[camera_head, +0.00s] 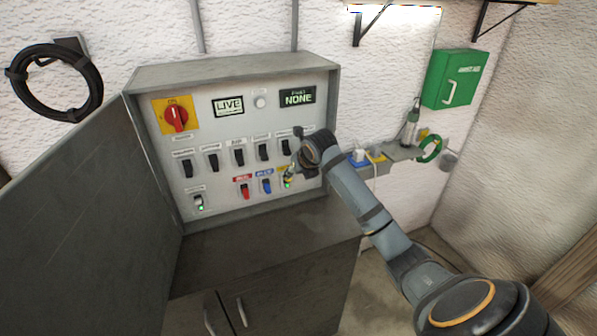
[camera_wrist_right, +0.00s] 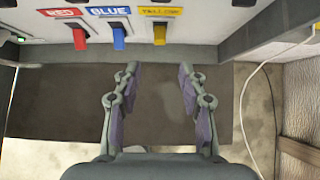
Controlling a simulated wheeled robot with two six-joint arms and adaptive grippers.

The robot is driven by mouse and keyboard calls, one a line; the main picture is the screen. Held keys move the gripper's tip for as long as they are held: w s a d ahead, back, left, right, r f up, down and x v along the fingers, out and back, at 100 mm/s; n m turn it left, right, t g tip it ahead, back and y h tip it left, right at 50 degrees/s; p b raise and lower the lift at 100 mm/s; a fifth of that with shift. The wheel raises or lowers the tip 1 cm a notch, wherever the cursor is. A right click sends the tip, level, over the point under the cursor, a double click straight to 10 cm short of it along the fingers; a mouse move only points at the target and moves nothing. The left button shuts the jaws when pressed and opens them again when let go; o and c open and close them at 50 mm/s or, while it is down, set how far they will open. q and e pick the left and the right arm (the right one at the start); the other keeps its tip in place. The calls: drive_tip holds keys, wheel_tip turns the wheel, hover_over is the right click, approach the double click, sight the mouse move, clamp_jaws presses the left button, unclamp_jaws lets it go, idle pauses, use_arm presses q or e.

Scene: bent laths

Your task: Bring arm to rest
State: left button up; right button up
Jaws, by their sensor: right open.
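My right arm reaches in from the lower right in the head view. Its gripper (camera_head: 291,175) is in front of the lower right of the switch panel (camera_head: 215,165), partly hidden by the wrist. In the right wrist view the gripper (camera_wrist_right: 157,75) is open, with nothing between its fingers. The fingertips are just below the blue switch (camera_wrist_right: 118,38) and the yellow switch (camera_wrist_right: 159,34); I cannot tell if they touch anything. The red switch (camera_wrist_right: 79,38) is to the left. My left gripper is not in view.
The cabinet door (camera_head: 85,215) stands open at the left. A grey ledge (camera_head: 255,232) lies below the panel. A shelf (camera_head: 385,160) with small items and a white cable is to the right, under a green box (camera_head: 455,78). A black coil (camera_head: 55,82) hangs at the left.

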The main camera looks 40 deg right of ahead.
drive_tip(key=shift+v, duration=0.75)
